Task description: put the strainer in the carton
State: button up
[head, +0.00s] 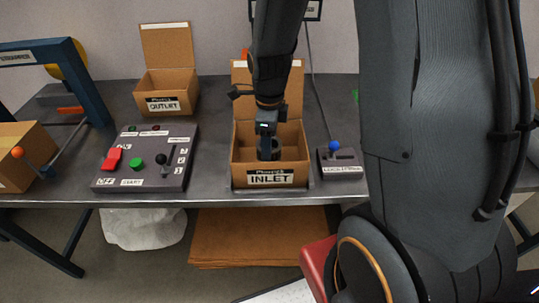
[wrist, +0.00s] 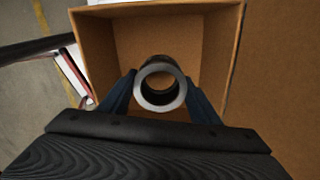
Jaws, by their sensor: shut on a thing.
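The strainer is a dark, ring-ended cylinder with a pale grey rim; in the wrist view the strainer (wrist: 160,103) shows end-on between my two fingers. My gripper (wrist: 160,100) is shut on it. The carton marked INLET (head: 270,178) is an open brown box with its lid flap raised at the back. In the head view my gripper (head: 268,145) reaches down into that carton, and the dark strainer (head: 276,149) shows inside it. In the wrist view the carton walls (wrist: 238,45) surround the strainer. I cannot tell whether the strainer touches the carton floor.
An open carton marked OUTLET (head: 165,90) stands at the back left. A control panel (head: 148,160) with buttons and a lever is left of the INLET carton. A small box with a blue-knobbed lever (head: 341,163) is close on its right. Bare table (head: 215,110) lies between the cartons.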

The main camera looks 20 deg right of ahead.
jog(key=shift+f, duration=1.9)
jog(key=o, duration=1.2)
jog(key=shift+f, duration=0.15)
notch_tip(320, 180, up, 12)
jog(key=shift+r+b, duration=0.15)
jog(key=shift+b, duration=0.5)
